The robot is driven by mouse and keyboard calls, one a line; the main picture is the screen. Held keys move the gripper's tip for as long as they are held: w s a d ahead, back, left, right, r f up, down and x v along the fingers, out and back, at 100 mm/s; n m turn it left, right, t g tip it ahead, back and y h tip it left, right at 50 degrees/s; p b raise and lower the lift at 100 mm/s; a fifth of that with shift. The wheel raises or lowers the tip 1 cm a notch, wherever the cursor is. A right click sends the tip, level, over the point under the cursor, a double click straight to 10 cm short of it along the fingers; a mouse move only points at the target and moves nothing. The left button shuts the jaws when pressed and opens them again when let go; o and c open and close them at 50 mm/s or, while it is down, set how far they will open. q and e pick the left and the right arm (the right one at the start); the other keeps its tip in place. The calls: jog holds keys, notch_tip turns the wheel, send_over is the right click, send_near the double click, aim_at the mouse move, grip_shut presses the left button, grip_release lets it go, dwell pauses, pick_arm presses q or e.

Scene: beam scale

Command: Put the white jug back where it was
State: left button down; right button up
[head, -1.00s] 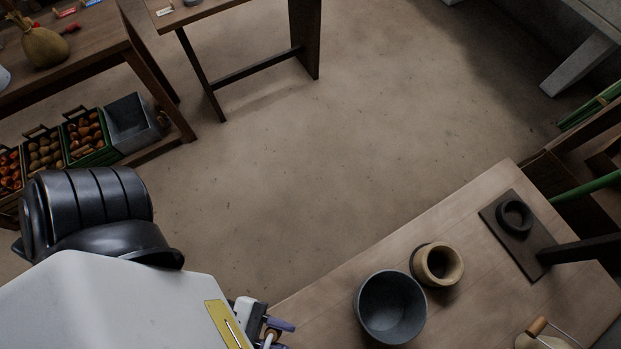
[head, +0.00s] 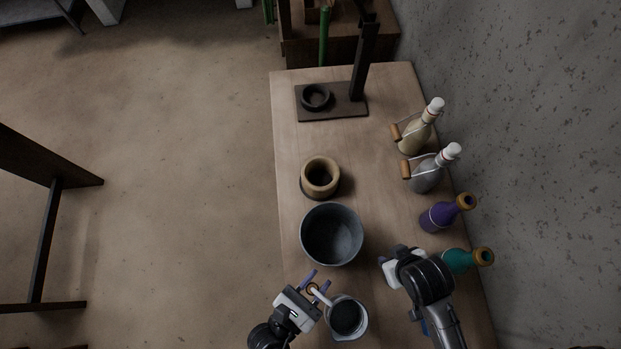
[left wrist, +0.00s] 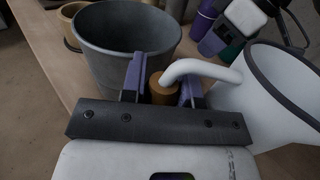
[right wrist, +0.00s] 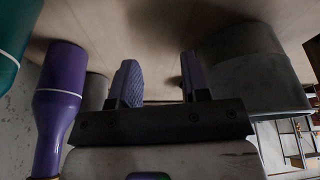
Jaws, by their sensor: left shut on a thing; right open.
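The white jug (head: 359,331), white outside and dark inside, is at the near end of the table (head: 290,130) in the head view. My left gripper (head: 316,285) is shut on the jug's handle, at a tan grip between the two purple fingers in the left wrist view (left wrist: 162,85). The jug's white body (left wrist: 265,105) fills the right of that view. I cannot tell whether its base touches the table. My right gripper (head: 391,256) is open and empty, right of the grey bucket (head: 332,235); its spread fingers show in the right wrist view (right wrist: 160,82).
The grey bucket stands just beyond the jug. A tan pot (head: 320,176) and a dark stand with a ring (head: 331,101) are farther back. Teal (head: 463,260), purple (head: 440,216), grey (head: 426,178) and cream (head: 413,138) bottles line the wall side. The table's middle is mostly clear.

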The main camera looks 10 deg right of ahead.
pick_arm(q)
jog(key=shift+f, duration=1.9)
pick_arm(e)
jog(key=shift+f, duration=0.1)
pick_arm(q)
jog(key=shift+f, duration=0.15)
pick_arm(e)
jog(key=shift+f, duration=0.15)
pick_arm(q)
jog(key=c, duration=0.9)
grip_release()
jog(key=shift+o, duration=0.2)
